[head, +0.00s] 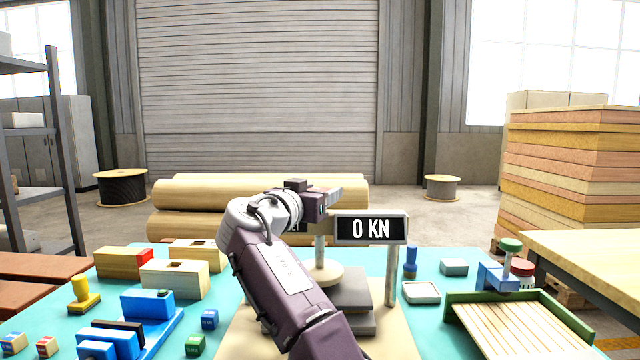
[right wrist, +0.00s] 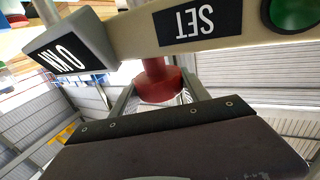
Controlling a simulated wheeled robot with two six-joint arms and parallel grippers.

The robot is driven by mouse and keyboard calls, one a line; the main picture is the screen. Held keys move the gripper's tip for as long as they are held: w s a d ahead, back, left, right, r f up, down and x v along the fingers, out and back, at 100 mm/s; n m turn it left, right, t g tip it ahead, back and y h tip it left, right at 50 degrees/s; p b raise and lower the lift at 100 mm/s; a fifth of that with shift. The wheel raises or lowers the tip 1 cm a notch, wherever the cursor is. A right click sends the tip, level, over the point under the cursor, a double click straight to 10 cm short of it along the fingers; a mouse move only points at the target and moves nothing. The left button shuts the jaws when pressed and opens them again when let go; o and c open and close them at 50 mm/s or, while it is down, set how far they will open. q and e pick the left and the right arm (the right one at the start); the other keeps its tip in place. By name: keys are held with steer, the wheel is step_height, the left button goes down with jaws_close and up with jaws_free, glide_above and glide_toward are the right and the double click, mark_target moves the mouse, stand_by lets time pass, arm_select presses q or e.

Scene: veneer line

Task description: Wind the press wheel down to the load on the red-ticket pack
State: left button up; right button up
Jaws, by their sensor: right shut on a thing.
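The press has a grey post (head: 392,280), a spindle and a round cream plate (head: 322,276). Its display (head: 370,230) reads 0 KN, also seen in the right wrist view (right wrist: 68,55). Grey slabs (head: 358,292) lie under and beside the plate; my arm hides part of them, and no red ticket shows on them. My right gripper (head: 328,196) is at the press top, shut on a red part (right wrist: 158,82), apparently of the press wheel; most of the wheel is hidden. A SET label (right wrist: 198,20) and green button (right wrist: 292,10) are close by. My left gripper is not in view.
Wooden blocks (head: 175,278), one with a red end, stand on the teal mat at left, near blue fixtures (head: 150,305). A green-edged slatted tray (head: 515,325) and a small white dish (head: 421,292) lie at right. Logs (head: 200,193) lie behind.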

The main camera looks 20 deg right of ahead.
steer(key=shift+f, duration=0.15)
stand_by(0.3)
steer(key=o, duration=1.4)
steer(key=shift+c, duration=0.2)
steer(key=b+v, duration=0.1)
steer(key=v, duration=0.8)
steer(key=shift+a+b, duration=0.15)
steer(key=shift+b, duration=0.15)
